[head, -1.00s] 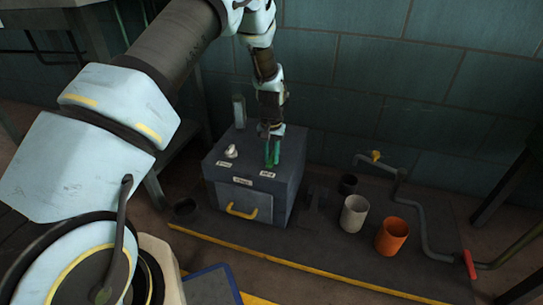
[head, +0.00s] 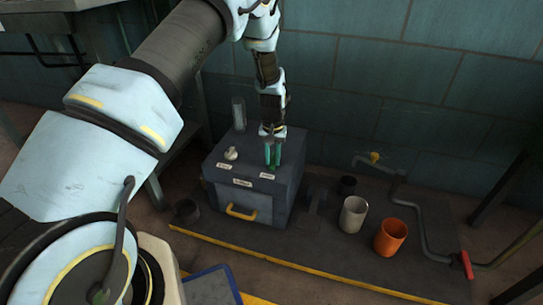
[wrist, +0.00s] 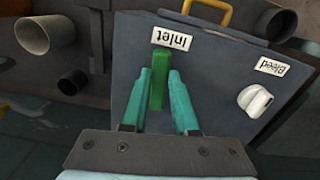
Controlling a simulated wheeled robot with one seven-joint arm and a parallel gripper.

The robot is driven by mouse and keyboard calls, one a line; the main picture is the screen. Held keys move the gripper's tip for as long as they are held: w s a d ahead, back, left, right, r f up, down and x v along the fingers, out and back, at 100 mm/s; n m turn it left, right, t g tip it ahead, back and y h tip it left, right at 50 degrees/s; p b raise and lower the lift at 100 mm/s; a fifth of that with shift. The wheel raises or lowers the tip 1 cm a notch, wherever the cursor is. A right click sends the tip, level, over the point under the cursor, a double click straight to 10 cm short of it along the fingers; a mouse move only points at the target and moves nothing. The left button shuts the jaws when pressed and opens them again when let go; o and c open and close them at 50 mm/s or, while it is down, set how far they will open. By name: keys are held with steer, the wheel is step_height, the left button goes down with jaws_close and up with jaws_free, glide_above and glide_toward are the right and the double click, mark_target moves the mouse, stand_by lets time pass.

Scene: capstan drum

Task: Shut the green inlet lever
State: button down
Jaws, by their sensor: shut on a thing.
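The green inlet lever (wrist: 160,82) stands on top of a dark grey box (head: 253,191), beside the label "Inlet" (wrist: 171,40) in the wrist view. My gripper (wrist: 160,74) has its two teal fingers on either side of the lever and is shut on it. In the head view my gripper (head: 273,163) comes down onto the right part of the box top, and its fingers mostly hide the lever. A white bleed knob (wrist: 255,100) is on the same top, and it also shows in the head view (head: 231,153).
A yellow handle (head: 241,213) is on the box front. A pale cup (head: 353,214), an orange cup (head: 390,237) and a dark cup (head: 348,185) stand to the right. A pipe with a red handle (head: 467,264) is farther right.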

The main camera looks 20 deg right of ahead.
steer(key=n+p, duration=0.1)
steer(key=d+n+p, duration=0.1)
steer(key=n, duration=0.1)
steer(key=n+p, duration=0.1)
steer(key=shift+s+d+r, duration=0.15)
steer(key=shift+s+d, duration=0.05)
steer(key=shift+s, duration=0.15)
steer(key=n, duration=0.1)
steer(key=d+n+p, duration=0.1)
steer(key=n, duration=0.2)
steer(key=shift+d+n+p, duration=0.3)
steer(key=shift+n+p, duration=0.05)
steer(key=shift+n, duration=0.05)
steer(key=n, duration=0.1)
steer(key=d+n, duration=0.1)
steer(key=n, duration=0.1)
steer(key=n+p, duration=0.1)
steer(key=shift+w+d, duration=0.25)
steer(key=shift+w+d+n, duration=0.2)
steer(key=shift+n, duration=0.65)
steer(key=shift+w+d+n, duration=0.15)
steer(key=shift+n, duration=0.7)
steer(key=c, duration=0.7)
jaws_free()
step_height(320, 180, up, 10)
steer(key=shift+r+p, duration=0.25)
steer(key=shift+p, duration=0.65)
